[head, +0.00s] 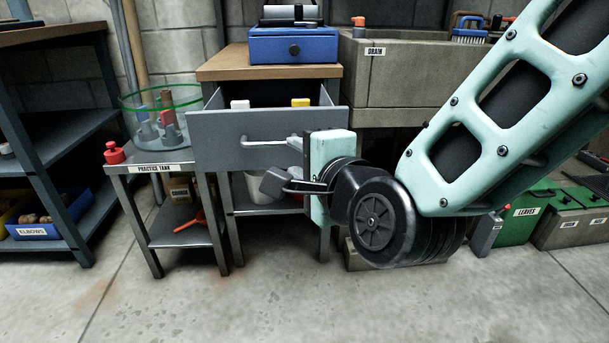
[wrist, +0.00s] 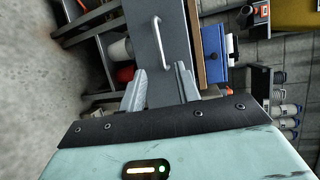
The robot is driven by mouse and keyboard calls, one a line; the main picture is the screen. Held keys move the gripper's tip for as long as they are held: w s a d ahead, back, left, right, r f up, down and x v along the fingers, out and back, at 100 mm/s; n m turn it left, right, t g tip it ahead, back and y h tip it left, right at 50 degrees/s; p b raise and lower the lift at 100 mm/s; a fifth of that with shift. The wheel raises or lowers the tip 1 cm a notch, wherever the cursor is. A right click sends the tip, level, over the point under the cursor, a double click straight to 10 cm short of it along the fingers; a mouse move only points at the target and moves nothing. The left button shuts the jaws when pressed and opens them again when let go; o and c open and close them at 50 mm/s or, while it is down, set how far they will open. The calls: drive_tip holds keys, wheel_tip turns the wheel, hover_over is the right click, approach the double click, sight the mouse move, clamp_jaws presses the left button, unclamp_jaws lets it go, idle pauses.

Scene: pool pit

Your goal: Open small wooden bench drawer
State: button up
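The small bench (head: 270,70) has a wooden top and a grey metal frame. Its grey drawer (head: 220,135) is pulled out toward me, with a white and a yellow item showing inside. The drawer's bar handle (head: 265,142) runs across its front; in the wrist view the handle (wrist: 158,50) lies ahead of my fingertips. My gripper (head: 296,146) is at the right end of the drawer front, close to the handle. In the wrist view my gripper (wrist: 160,82) has its two fingers spread with nothing between them. I cannot tell whether a finger touches the drawer front.
A practice tank (head: 160,98) on a small stand is close left of the drawer. A blue toolbox (head: 293,48) sits on the bench top. A concrete sink (head: 395,80) stands at right, shelving (head: 65,130) at far left. The front floor (head: 200,305) is clear.

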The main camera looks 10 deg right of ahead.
drive_tip(key=b+v, duration=0.1)
drive_tip(key=b, duration=0.2)
drive_tip(key=shift+s+b, duration=0.3)
drive_tip(key=shift+s, duration=0.05)
drive_tip(key=s+f+n+g+p, duration=0.4)
drive_tip(key=s+n+g+p, duration=0.4)
drive_tip(key=n, duration=0.5)
drive_tip(key=s+d+n+g+h+p, duration=0.45)
drive_tip(key=s+d+n+g, duration=0.25)
drive_tip(key=s+d+n, duration=0.25)
wheel_tip(320, 180, up, 38)
drive_tip(key=p, duration=3.7)
drive_tip(key=shift+s, duration=0.2)
